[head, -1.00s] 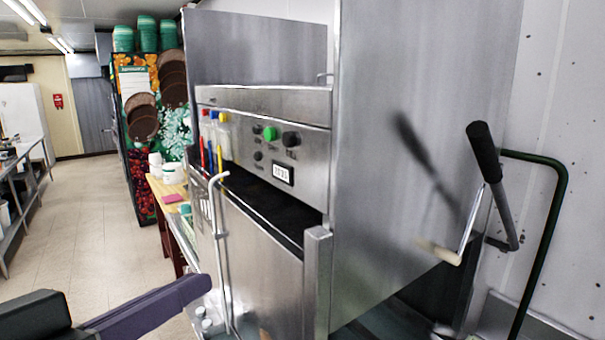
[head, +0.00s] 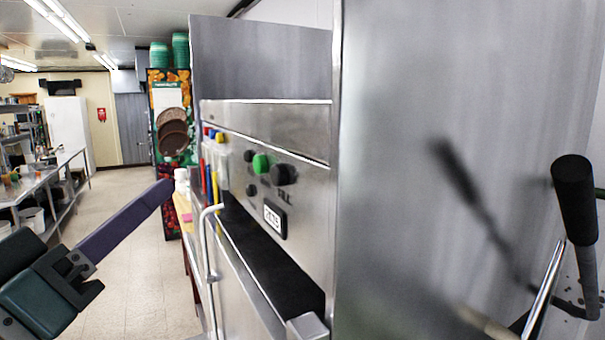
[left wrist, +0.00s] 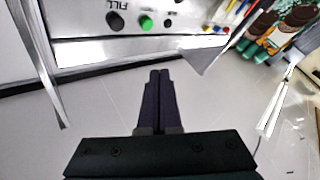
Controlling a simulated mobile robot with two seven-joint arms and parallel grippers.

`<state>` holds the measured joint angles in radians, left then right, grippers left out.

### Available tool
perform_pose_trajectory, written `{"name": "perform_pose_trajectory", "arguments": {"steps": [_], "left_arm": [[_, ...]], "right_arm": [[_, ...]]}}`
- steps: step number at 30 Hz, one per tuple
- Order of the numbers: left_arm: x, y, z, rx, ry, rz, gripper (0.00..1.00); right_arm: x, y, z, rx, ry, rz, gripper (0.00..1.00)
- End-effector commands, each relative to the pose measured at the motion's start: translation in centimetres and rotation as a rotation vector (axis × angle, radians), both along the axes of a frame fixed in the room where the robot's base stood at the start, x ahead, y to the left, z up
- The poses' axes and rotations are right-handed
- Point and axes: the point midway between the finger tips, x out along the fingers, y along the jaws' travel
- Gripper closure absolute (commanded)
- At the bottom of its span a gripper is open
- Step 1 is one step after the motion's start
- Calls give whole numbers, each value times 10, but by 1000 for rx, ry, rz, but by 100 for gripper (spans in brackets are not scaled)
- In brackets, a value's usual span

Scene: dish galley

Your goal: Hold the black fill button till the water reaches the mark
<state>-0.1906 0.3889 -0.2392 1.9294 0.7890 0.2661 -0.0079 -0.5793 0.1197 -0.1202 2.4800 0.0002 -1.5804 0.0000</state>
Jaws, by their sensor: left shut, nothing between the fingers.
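The black fill button (head: 284,174) is a large round knob on the steel machine's sloped control panel (head: 310,190), right of a green button (head: 261,163). In the left wrist view the fill button (left wrist: 115,20) shows near the top, upside down, by the letters FILL. My left gripper (head: 168,188) has dark purple fingers, shut and empty, left of the panel and clear of it. Its closed fingers (left wrist: 158,75) point toward the panel in the left wrist view, apart from the buttons. My right gripper is out of view. I cannot see water or a mark.
A small display (head: 273,219) sits below the buttons. Coloured pens (head: 214,165) hang at the panel's left end. A steel handle (head: 207,255) stands out from the front. A tall steel side wall and a black-gripped lever (head: 574,200) are at right. Floor is clear at left.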

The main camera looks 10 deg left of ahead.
Motion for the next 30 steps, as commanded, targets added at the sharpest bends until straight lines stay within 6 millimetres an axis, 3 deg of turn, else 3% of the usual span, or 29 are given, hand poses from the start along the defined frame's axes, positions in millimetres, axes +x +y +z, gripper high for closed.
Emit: {"name": "perform_pose_trajectory", "arguments": {"steps": [18, 30], "left_arm": [[41, -60, -1, -2, 1, 0, 100], [49, -73, 0, 2, 1, -1, 100]], "right_arm": [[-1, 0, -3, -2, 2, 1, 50], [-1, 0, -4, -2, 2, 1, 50]]}}
